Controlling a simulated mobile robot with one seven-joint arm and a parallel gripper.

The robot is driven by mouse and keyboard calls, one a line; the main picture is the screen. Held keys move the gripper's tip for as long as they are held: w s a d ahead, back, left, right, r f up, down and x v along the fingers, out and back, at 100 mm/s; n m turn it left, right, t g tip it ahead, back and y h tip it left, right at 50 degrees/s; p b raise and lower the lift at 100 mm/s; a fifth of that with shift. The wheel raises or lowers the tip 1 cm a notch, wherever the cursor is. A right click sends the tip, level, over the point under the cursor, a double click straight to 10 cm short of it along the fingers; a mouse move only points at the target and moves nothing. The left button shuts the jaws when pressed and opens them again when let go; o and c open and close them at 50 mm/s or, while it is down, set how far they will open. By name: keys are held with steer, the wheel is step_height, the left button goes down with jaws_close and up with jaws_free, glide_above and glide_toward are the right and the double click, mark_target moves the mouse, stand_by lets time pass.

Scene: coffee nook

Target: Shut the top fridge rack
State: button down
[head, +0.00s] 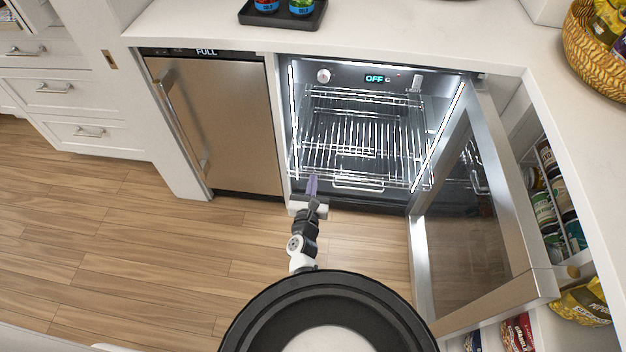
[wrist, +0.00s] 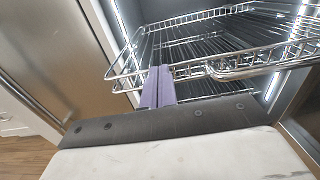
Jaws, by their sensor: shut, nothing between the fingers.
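The fridge (head: 350,75) stands open under the counter, lit inside, with its display reading OFF. A wire rack (head: 350,183) sticks out of its front toward me; other wire racks show behind and above it. In the wrist view the rack's front rail (wrist: 240,66) crosses the picture. My gripper (head: 312,184) is shut and empty, at the left part of the rack's front edge. In the wrist view its purple fingers (wrist: 158,86) are together right at the front rail; I cannot tell whether they touch it.
The glass fridge door (head: 470,210) is swung open to the right. A closed steel appliance (head: 215,120) stands to the left. Shelves with cans (head: 545,208) and snack bags lie beyond the door. Wood floor (head: 130,240) is free at the left.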

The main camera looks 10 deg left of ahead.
steer(key=shift+w, duration=0.25)
steer(key=shift+w, duration=0.1)
